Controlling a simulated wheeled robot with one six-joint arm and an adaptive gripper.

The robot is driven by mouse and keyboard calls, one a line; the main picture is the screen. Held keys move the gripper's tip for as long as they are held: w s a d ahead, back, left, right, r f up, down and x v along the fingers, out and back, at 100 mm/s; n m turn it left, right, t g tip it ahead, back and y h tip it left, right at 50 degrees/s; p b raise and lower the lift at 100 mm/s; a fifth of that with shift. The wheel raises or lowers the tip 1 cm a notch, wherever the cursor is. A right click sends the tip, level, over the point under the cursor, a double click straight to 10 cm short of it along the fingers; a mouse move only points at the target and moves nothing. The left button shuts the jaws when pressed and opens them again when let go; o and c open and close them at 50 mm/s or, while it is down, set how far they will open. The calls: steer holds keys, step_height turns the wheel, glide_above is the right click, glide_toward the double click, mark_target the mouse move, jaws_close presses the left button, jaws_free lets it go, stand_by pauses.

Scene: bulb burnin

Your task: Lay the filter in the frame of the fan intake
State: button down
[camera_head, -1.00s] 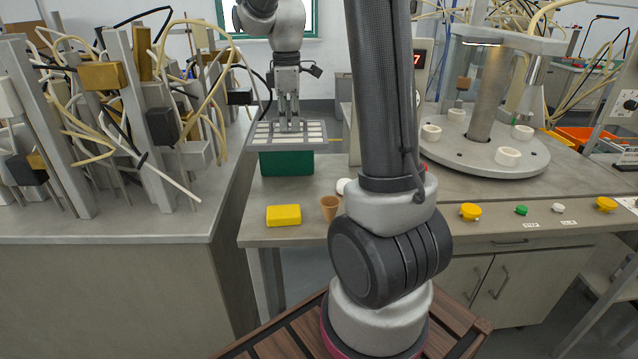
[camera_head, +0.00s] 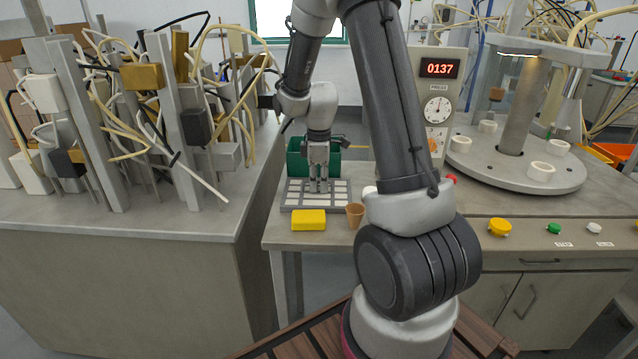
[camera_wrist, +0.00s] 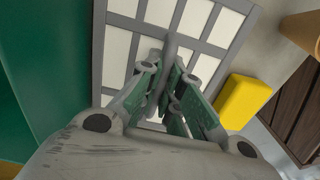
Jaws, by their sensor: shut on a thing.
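The filter (camera_head: 289,204) is a flat grey-edged panel with white cells. My gripper (camera_head: 318,190) points down at its middle. In the wrist view my gripper (camera_wrist: 167,98) is shut on a thin grey ridge across the filter (camera_wrist: 119,45). The filter lies level, low over the bench behind the yellow block; I cannot tell whether it touches the bench. I cannot pick out the frame of the fan intake in either view.
A yellow block (camera_head: 308,220) and a brown cup (camera_head: 355,215) stand close at the filter's front edge. A green bin (camera_head: 297,160) stands behind it. A tube-covered rack (camera_head: 190,125) is left; a round carousel (camera_head: 515,178) and a timer panel (camera_head: 437,90) are right.

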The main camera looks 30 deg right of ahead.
steer(key=shift+f, duration=0.1)
steer(key=c, duration=1.6)
jaws_free()
